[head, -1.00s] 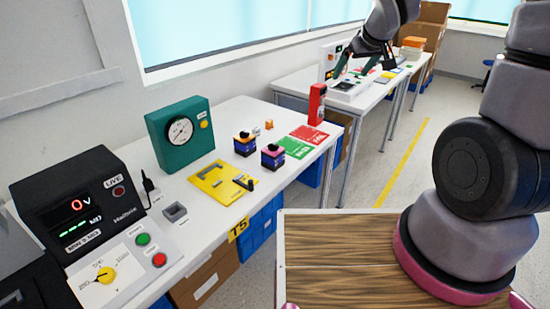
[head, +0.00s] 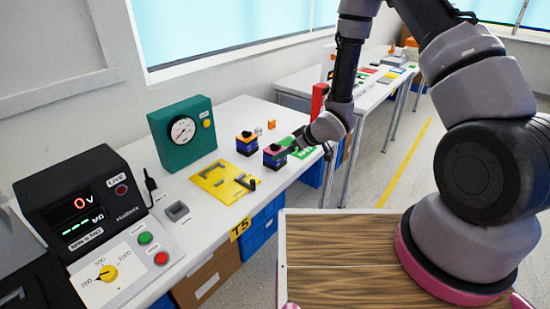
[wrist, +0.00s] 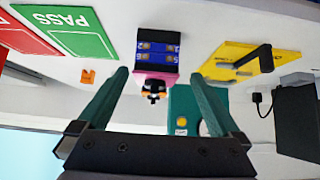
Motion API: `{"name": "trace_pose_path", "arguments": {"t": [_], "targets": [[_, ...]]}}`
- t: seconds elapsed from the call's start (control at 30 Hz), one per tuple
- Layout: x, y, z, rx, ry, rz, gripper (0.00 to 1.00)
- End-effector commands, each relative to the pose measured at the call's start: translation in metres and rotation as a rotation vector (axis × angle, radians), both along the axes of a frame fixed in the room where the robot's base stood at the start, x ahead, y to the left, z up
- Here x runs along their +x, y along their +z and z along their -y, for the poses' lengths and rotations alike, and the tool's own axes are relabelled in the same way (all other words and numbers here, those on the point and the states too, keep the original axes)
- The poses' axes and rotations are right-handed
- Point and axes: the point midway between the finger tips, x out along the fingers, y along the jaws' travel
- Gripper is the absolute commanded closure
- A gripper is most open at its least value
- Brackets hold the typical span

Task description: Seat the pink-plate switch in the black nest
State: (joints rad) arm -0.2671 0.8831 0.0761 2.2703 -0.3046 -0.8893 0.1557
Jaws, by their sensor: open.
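The pink-plate switch (head: 275,157) stands on the white bench, a dark blue block with a pink top plate and black knob. My gripper (head: 298,141) is at its right side in the head view. In the wrist view the switch (wrist: 157,52) appears upside down, ahead and between the two green fingers. The gripper (wrist: 158,76) is open, with a gap on each side of the switch. A small grey block (head: 177,211) with a dark square recess sits near the bench's front edge. I cannot tell whether it is the black nest.
An orange-plate switch (head: 247,144) stands just left of the pink one. A yellow plate (head: 220,182) with a black handle lies in front. A green gauge box (head: 183,133) and a black meter console (head: 85,200) stand left. The green PASS card (wrist: 65,30) is beside the switch.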

Motion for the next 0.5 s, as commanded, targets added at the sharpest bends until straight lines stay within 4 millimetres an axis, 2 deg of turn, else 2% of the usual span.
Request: {"name": "trace_pose_path", "arguments": {"t": [0.23, 0.5], "targets": [[0.011, -0.014, -0.013, 0.000, 0.001, 0.001, 0.00], [0.033, -0.035, -0.036, -0.002, 0.001, -0.001, 0.00]]}}
